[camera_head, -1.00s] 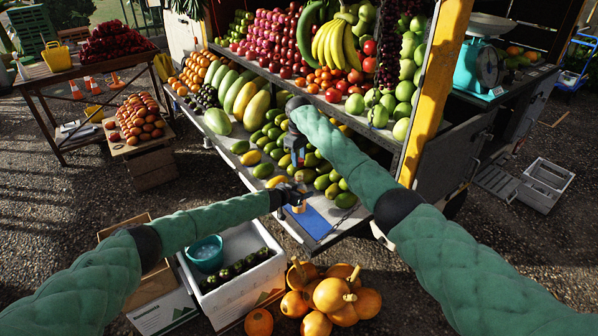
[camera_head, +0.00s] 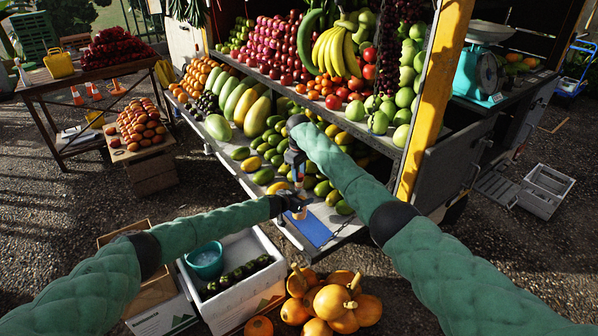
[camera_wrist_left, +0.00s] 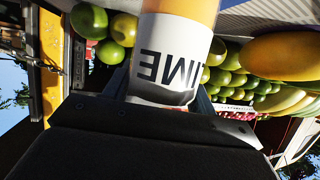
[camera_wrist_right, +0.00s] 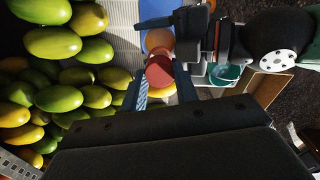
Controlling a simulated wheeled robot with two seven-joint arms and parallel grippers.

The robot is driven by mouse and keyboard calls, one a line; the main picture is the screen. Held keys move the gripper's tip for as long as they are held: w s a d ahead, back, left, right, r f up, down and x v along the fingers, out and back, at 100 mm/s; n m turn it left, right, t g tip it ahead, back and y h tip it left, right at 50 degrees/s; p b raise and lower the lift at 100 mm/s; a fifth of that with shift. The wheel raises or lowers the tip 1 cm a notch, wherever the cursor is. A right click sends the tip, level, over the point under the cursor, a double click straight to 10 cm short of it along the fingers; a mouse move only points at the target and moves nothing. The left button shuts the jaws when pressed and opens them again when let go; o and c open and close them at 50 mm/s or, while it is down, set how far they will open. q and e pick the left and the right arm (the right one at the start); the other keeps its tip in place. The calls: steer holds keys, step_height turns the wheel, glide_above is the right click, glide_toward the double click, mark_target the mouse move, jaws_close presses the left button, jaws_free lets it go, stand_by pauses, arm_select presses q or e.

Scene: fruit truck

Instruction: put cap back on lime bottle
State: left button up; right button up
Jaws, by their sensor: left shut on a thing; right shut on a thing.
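My left gripper (camera_head: 290,203) is shut on the lime bottle, which shows in the left wrist view (camera_wrist_left: 173,62) with a white label reading LIME and an orange-yellow part. In the head view the bottle is small and mostly hidden by the gripper. My right gripper (camera_head: 296,168) is just above the left one. It is shut on a round red cap (camera_wrist_right: 160,73), seen between its fingers in the right wrist view. An orange round shape (camera_wrist_right: 158,41) lies beside the cap there. I cannot tell whether cap and bottle touch.
The truck's shelf of mangoes (camera_head: 325,190) is close behind both grippers, with a blue mat (camera_head: 308,230) at its front edge. A white foam box (camera_head: 262,288) with a teal bowl (camera_head: 206,260) stands below. Pumpkins (camera_head: 335,302) lie on the ground beside it.

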steer(key=shift+f, duration=0.5)
steer(key=shift+f, duration=0.5)
stand_by(0.4)
